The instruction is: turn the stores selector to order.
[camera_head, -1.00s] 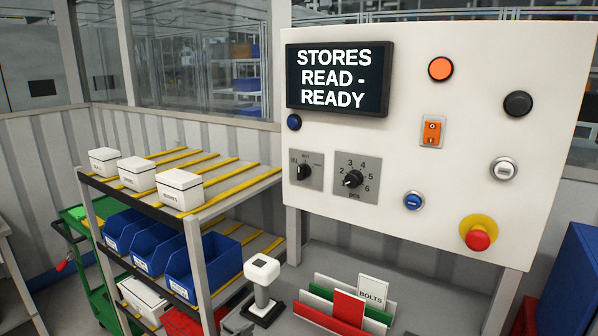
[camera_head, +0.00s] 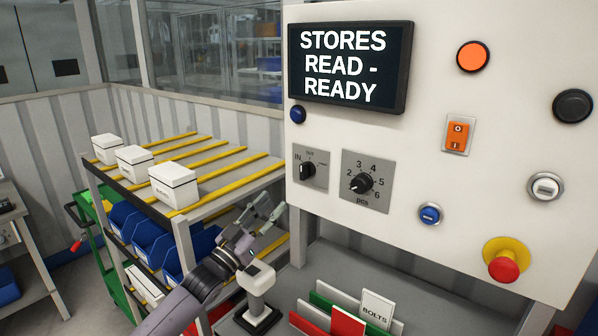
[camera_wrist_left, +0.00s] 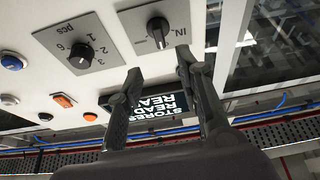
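My left gripper (camera_head: 268,208) is below and left of the selector, in front of the shelf rack, apart from the panel. In the left wrist view its fingers (camera_wrist_left: 157,72) are spread and empty, with the selector beyond the tips. My right gripper is not in view.
The screen (camera_head: 350,66) reads STORES READ - READY. A pcs knob (camera_head: 361,184) sits close right of the selector; a blue button (camera_head: 298,114) is above it. A scanner-like stand (camera_head: 259,291) and a card rack (camera_head: 345,318) are below.

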